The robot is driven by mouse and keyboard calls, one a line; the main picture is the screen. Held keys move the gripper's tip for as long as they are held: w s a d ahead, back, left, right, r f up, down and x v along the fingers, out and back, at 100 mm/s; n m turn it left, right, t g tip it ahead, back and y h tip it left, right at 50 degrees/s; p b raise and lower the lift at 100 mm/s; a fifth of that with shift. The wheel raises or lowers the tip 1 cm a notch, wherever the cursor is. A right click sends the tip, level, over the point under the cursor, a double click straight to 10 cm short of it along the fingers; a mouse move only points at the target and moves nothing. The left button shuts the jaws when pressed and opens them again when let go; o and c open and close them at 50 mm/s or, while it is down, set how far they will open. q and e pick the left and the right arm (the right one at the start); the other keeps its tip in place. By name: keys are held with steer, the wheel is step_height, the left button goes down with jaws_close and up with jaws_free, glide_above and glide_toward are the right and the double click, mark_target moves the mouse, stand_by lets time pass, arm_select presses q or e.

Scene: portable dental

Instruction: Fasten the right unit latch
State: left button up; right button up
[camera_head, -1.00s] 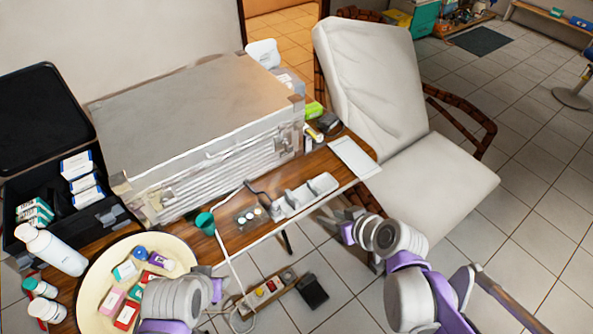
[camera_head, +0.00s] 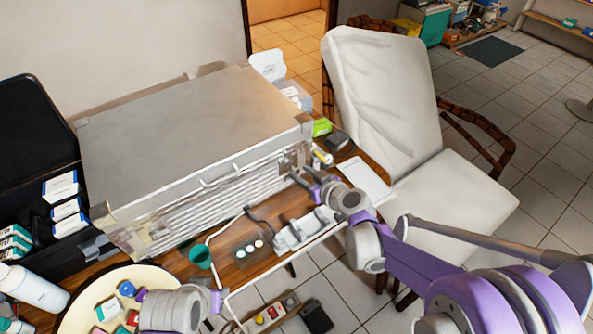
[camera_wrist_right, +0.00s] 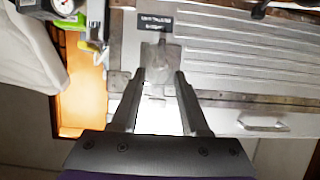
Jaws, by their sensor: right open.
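The metal case unit (camera_head: 195,125) stands shut on the wooden table. Its right latch (camera_head: 287,163) is on the front face near the right corner, partly covered by my gripper. My right gripper (camera_head: 297,178) is at this latch. In the right wrist view, its two dark fingers (camera_wrist_right: 158,78) are apart, pointing at the metal latch (camera_wrist_right: 157,52) below a small dark label. Nothing is held between them. I cannot tell whether the fingers touch the latch. The left latch (camera_head: 157,231) is on the same face. My left gripper (camera_head: 215,299) is low over the table, its fingers unclear.
A cream round tray (camera_head: 75,320) with small boxes is at the lower left. A green cup (camera_head: 201,257) and a white holder (camera_head: 300,232) stand along the front table edge. An open black case (camera_head: 30,130) is at left, a white chair (camera_head: 395,110) at right.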

mark_target(294, 168)
steer(key=shift+x, duration=1.7)
jaws_close()
